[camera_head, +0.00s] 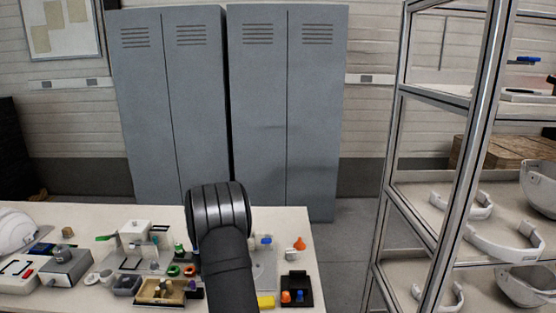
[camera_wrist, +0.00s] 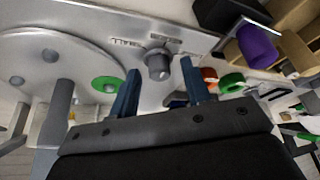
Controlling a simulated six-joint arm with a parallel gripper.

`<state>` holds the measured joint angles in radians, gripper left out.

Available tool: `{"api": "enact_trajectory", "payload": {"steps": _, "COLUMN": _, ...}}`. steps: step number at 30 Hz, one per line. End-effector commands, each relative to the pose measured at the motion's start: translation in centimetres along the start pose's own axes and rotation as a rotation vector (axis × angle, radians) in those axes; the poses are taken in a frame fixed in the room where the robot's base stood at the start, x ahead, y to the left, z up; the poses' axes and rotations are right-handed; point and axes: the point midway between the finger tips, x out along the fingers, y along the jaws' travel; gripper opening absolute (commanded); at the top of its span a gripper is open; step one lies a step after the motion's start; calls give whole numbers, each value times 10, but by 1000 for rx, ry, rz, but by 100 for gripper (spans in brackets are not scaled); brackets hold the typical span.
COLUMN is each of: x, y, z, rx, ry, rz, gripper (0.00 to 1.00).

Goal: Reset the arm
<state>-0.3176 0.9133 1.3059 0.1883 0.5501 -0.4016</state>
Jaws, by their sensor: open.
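My gripper (camera_wrist: 160,95) shows in the wrist view with its two blue fingers apart and nothing between them. Beyond the fingers is a grey plate (camera_wrist: 105,22) with a grey knob (camera_wrist: 158,62), seen at a tilt. In the head view my dark arm stands in front of the table (camera_head: 295,220) and hides part of it. The gripper itself cannot be made out there.
A wooden tray (camera_head: 150,292), a white helmet shell (camera_head: 15,230), a black block (camera_head: 297,290) and an orange funnel (camera_head: 299,243) are on the table. A metal-framed shelf (camera_head: 385,205) with helmet shells (camera_head: 540,185) stands right. Grey lockers (camera_head: 170,110) stand behind.

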Motion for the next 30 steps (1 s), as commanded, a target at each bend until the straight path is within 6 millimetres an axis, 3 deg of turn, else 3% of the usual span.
{"api": "enact_trajectory", "payload": {"steps": 14, "x": 0, "y": 1, "z": -1, "rx": -175, "ry": 3, "rz": -72, "gripper": 44}}
{"api": "enact_trajectory", "payload": {"steps": 30, "x": 0, "y": 1, "z": -1, "rx": -193, "ry": 3, "rz": -79, "gripper": 44}}
